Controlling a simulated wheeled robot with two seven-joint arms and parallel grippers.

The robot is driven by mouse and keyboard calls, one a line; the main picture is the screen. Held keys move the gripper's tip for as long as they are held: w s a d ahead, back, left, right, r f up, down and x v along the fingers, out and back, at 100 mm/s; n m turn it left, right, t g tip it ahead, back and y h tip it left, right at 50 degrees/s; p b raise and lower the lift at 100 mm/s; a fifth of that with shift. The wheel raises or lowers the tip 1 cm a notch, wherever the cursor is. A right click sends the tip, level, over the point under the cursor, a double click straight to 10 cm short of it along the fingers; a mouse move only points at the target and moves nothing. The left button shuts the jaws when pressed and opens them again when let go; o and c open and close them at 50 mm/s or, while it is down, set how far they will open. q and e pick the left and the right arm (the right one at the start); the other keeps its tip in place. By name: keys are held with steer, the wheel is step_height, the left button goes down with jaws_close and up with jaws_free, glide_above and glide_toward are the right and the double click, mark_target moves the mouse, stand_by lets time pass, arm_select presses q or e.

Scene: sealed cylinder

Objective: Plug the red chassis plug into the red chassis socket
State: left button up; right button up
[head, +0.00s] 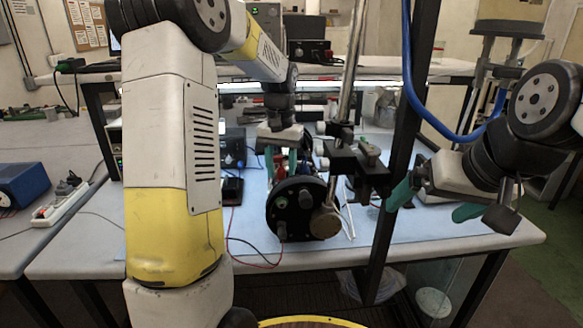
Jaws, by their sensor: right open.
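A dark cylinder (300,208) with a black round end face and several small fittings sits near the front edge of the blue mat. I cannot make out the red chassis plug or the red chassis socket. My left gripper (281,162) points down just above and behind the cylinder.
A metal stand with a black clamp (358,168) rises beside the cylinder, between my grippers. A dark upright post (402,150) stands just right of it. The blue mat (460,225) is clear at the right front. A blue box (30,185) and power strip (60,203) lie far left.

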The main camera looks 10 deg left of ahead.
arm_select(q)
step_height(320, 180, up, 7)
steer(key=shift+r, duration=0.4)
stand_by(0.4)
